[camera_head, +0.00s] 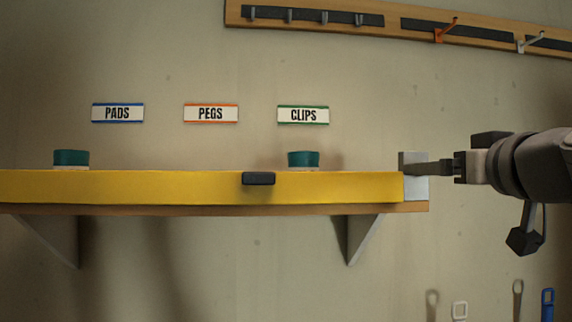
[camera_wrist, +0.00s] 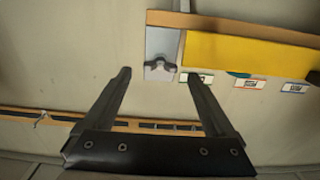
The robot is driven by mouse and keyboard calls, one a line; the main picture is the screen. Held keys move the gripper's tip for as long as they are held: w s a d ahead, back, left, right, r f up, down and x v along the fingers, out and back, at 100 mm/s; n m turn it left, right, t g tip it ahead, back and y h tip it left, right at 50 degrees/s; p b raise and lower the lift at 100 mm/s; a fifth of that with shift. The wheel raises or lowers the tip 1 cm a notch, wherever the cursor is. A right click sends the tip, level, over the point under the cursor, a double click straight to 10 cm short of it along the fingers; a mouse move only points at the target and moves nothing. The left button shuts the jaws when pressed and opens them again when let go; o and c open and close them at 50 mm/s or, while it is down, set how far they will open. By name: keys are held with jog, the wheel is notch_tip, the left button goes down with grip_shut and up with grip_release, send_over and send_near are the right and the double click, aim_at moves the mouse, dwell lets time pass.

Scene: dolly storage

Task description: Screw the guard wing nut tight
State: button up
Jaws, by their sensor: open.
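The yellow guard (camera_head: 200,188) runs along the front of a wooden shelf, and its end also shows in the wrist view (camera_wrist: 240,55). A grey metal plate (camera_head: 416,188) is at the guard's right end. The dark wing nut (camera_wrist: 159,65) sits on this plate (camera_wrist: 161,42) in the wrist view, with its wings roughly sideways. I cannot make it out in the head view. My gripper (camera_head: 425,168) reaches in from the right, with its tips at the plate. In the wrist view my gripper (camera_wrist: 156,74) is open and empty, its fingertips on either side of the nut; I cannot tell contact.
Two teal-topped things (camera_head: 71,158) (camera_head: 303,159) stand behind the guard. A black block (camera_head: 258,178) is on the guard's front. Wall labels PADS (camera_head: 117,113), PEGS (camera_head: 211,113) and CLIPS (camera_head: 303,115) are above. A hook rail (camera_head: 400,23) is higher up.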

jog(key=shift+w, duration=1)
jog(key=shift+c, duration=0.2)
jog(key=c, duration=1.3)
jog(key=shift+c, duration=0.2)
